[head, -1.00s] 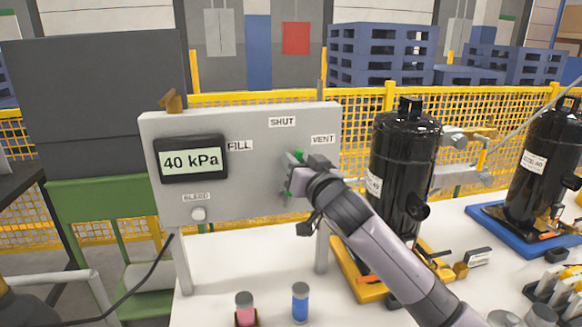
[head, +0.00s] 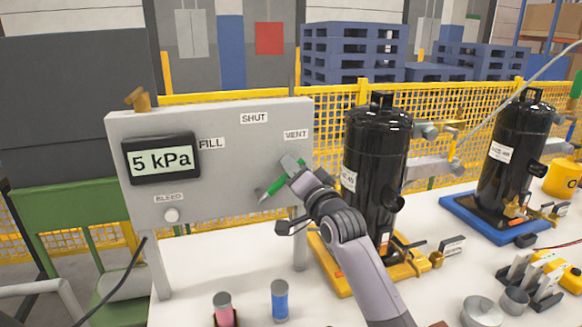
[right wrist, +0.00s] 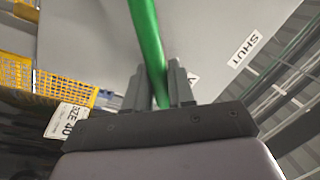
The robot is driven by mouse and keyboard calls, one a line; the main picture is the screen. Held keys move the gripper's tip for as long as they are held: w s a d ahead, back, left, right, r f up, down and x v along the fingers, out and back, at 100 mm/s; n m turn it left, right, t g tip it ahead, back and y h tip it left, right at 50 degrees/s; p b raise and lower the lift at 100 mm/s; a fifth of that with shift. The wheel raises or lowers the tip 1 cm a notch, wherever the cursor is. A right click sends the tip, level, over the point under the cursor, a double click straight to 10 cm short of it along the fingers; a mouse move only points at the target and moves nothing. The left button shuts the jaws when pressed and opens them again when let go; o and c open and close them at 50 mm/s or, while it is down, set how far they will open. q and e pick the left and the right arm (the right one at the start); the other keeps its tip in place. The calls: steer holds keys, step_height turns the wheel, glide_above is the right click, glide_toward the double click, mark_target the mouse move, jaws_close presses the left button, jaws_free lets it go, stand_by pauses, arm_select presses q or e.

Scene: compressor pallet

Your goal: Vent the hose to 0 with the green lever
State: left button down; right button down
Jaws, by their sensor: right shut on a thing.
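The grey panel (head: 225,180) carries a display (head: 161,158) that reads 5 kPa. The green lever (head: 271,189) is on the panel's right side, below the VENT label (head: 296,135). It slants from lower left to upper right, with its upper part hidden behind my gripper. My right gripper (head: 293,167) is shut on the lever. In the right wrist view the green lever (right wrist: 147,42) runs between the two fingers of the gripper (right wrist: 161,88). My left gripper is not in view.
FILL (head: 211,143) and SHUT (head: 254,118) labels and a BLEED button (head: 171,215) are on the panel. A black compressor (head: 373,165) stands close right of my right gripper. Pink (head: 224,312) and blue (head: 280,302) bottles stand in front on the white table.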

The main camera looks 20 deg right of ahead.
steer(key=shift+f, duration=0.1)
stand_by(0.3)
steer(key=c, duration=1.1)
jaws_free()
steer(key=shift+s, duration=0.15)
steer(key=s+d+f, duration=0.1)
steer(key=s, duration=0.5)
steer(key=shift+s+b, duration=0.35)
steer(key=shift+s, duration=0.05)
